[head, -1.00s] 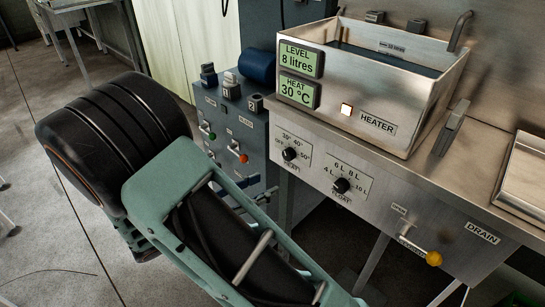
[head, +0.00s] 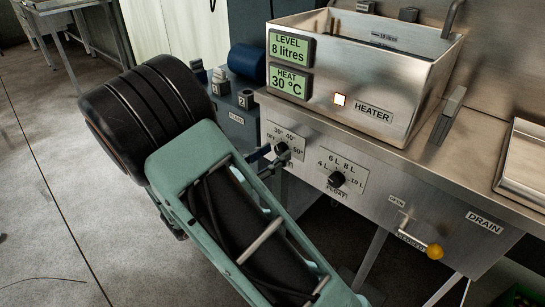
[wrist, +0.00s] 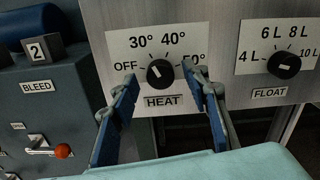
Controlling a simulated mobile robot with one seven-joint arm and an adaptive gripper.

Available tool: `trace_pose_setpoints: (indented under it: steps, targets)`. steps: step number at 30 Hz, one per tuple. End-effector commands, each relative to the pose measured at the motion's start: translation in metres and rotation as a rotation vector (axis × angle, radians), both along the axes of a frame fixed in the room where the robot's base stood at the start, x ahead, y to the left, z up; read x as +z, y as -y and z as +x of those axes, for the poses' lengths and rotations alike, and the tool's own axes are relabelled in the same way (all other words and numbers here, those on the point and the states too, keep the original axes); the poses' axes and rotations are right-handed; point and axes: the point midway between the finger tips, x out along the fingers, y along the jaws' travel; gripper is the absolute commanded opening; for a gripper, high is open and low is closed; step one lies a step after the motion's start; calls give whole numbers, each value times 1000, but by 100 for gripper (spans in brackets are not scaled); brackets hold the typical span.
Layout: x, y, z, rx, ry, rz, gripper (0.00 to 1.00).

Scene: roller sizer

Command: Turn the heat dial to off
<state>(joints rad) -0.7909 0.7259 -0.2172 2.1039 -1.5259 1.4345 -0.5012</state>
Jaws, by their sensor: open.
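The black heat dial (wrist: 160,73) is on a white plate marked OFF, 30°, 40° and 50° in the wrist view. Its pale mark points to the upper left, about toward 30°. My gripper (wrist: 159,71) is open, with one blue-padded finger to the left of the dial and one to the right. Whether either finger touches it I cannot tell. In the head view the dial (head: 282,148) is at the fingertips, partly hidden by them. The heat display (head: 290,83) reads 30 °C.
The float dial (head: 336,180) is just right of the heat dial. A steel tank (head: 400,90) with a lit heater lamp (head: 340,99) stands above. A blue-grey bleed panel (wrist: 45,110) is close on the left.

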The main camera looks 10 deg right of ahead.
Motion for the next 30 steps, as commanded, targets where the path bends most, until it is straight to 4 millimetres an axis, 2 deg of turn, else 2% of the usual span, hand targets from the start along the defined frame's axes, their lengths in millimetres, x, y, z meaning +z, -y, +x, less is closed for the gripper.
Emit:
trace_pose_setpoints:
  steps: [8,20,30]
  targets:
    - [0,2,1,0,0,0,43]
    - [0,2,1,0,0,0,1]
    - [4,2,1,0,-45,-33,1]
